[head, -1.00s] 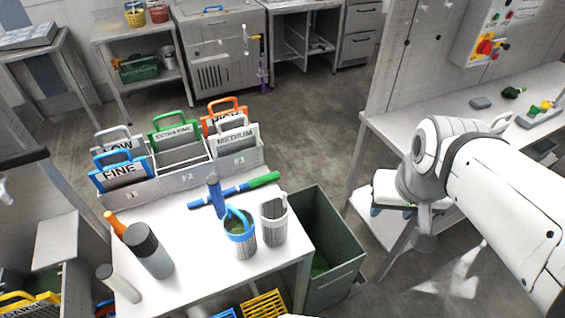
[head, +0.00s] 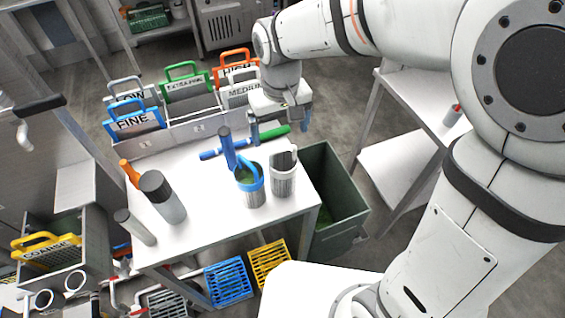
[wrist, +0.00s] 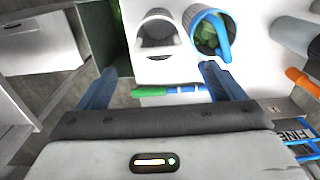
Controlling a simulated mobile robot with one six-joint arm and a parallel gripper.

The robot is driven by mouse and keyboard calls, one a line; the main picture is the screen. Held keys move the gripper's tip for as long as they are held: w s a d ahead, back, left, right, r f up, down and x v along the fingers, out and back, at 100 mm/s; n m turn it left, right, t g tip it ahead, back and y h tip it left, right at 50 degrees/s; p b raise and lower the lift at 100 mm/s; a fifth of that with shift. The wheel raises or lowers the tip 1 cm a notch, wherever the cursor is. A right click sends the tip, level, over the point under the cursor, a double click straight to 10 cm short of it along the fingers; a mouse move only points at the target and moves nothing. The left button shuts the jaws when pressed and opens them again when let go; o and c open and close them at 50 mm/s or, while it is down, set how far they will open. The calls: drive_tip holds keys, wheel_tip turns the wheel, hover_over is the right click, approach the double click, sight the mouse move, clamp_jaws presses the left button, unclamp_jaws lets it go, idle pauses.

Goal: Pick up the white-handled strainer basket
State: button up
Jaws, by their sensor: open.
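The white-handled strainer basket (head: 283,175) stands upright on the white table, near its right edge. In the wrist view the basket (wrist: 155,36) is at the top centre, beyond the fingers, and looks empty. A blue-handled strainer basket (head: 251,190) with green stuff inside stands just left of it; in the wrist view it is on the right (wrist: 208,34). My gripper (head: 278,128) is above the back right of the table, behind the white-handled basket and apart from it. In the wrist view its blue fingers (wrist: 158,88) are wide apart with nothing held between them.
A blue-and-green bar (head: 225,150) lies behind the baskets. Labelled panels with coloured handles stand in a rack (head: 190,131) at the back. Grey bottles (head: 165,200) stand at the left. A green bin (head: 345,205) is beside the table's right edge. The table's front is clear.

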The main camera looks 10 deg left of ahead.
sight(283, 149)
drive_tip(key=f, duration=0.2)
drive_tip(key=f+p, duration=0.1)
drive_tip(key=f, duration=0.2)
drive_tip(key=shift+s+d+f, duration=0.3)
drive_tip(key=shift+s+d, duration=0.05)
drive_tip(key=shift+f, duration=0.5)
drive_tip(key=c, duration=1.5)
drive_tip(key=shift+o, duration=0.2)
drive_tip(key=shift+r, duration=0.1)
